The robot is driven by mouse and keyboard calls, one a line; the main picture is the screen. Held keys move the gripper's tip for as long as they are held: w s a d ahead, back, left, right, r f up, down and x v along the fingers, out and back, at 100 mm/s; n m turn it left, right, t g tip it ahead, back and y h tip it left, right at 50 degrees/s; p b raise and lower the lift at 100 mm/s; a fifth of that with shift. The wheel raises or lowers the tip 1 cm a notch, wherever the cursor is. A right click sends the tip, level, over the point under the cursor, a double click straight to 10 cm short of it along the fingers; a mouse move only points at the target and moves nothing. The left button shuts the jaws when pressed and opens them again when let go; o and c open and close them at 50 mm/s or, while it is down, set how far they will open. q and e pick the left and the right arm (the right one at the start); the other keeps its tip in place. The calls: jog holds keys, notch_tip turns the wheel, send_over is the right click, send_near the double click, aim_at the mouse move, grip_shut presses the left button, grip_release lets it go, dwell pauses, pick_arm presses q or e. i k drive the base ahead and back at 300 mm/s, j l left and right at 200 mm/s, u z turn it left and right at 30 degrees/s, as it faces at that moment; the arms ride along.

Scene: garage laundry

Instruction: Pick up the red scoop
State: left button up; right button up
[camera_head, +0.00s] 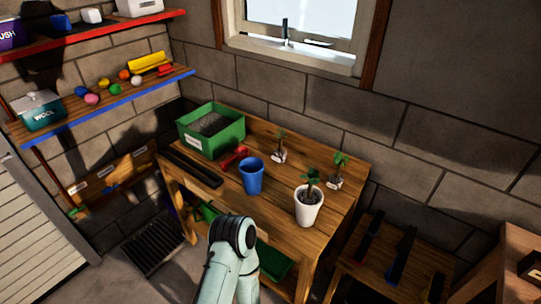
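The red scoop (233,158) lies on the wooden workbench (272,204), between the green bin and the blue pot. It is small in the head view, and I cannot make out its exact pose. No gripper shows in the head view. Only a pale link of one of my arms rises at the bottom centre, in front of the bench's front edge and apart from the scoop. I cannot tell which arm it is.
A green bin of dark soil (216,139) stands behind and left of the scoop. A blue pot (252,176), a white potted plant (307,206) and two small seedlings stand to the right. A black tray (192,167) lies to the left. A shelf (117,102) hangs on the left wall.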

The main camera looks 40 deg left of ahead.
aim_at(241, 153)
jog(key=j+z, duration=0.25)
jog(key=k+j+z, duration=0.25)
jog(key=j, duration=0.15)
jog(key=j+z, duration=0.25)
jog(key=k+j+z, duration=0.1)
jog(key=j, duration=0.25)
jog(key=k+j+z, duration=0.1)
jog(key=k+j, duration=0.15)
jog(key=k+j+z, duration=0.1)
jog(key=j, duration=0.35)
jog(key=k, duration=0.05)
